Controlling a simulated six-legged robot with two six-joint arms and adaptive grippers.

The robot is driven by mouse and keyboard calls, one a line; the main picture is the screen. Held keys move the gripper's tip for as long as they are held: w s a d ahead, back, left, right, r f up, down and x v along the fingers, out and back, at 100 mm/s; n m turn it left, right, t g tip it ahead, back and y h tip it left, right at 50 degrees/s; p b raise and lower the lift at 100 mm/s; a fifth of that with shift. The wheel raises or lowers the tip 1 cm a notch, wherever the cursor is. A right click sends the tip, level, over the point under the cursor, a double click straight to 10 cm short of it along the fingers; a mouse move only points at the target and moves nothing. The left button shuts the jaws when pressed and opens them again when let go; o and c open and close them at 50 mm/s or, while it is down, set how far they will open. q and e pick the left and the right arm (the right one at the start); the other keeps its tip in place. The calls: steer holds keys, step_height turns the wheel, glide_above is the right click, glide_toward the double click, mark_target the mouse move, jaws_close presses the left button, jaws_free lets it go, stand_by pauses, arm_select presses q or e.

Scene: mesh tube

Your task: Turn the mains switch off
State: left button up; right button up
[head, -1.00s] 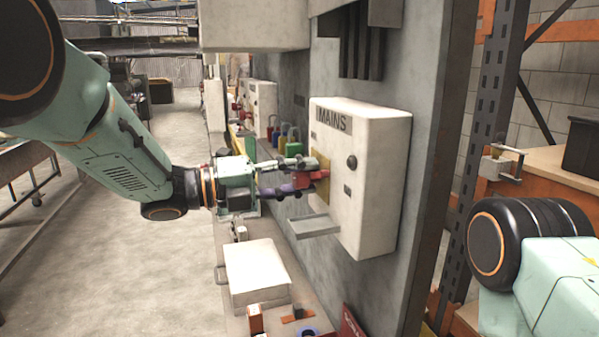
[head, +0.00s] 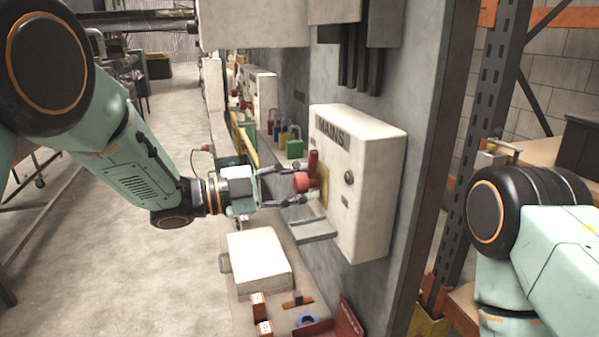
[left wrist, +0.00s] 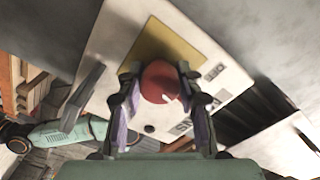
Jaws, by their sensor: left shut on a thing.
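The mains box (head: 366,190) is a white cabinet labelled MAINS, fixed to a grey panel. Its red switch handle (head: 313,162) stands roughly upright in front of a yellow plate (head: 323,178). My left gripper (head: 300,184) reaches in from the left, its fingers shut on the red round hub of the switch. The left wrist view shows the red hub (left wrist: 160,82) between the two fingertips, with the yellow plate (left wrist: 168,50) behind. The hub hides part of the handle there. My right gripper is out of view; only part of that arm shows at the right.
A small grey ledge (head: 314,230) juts out below the switch. Coloured padlocks (head: 293,148) hang on the panel behind. A white box (head: 258,262) sits on the bench below. A grey upright post (head: 492,90) stands to the right.

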arm_select(q)
steer(key=shift+n+p, duration=0.8)
steer(key=shift+n, duration=0.5)
steer(key=o, duration=1.2)
steer(key=v, duration=1.2)
steer(key=shift+n, duration=0.3)
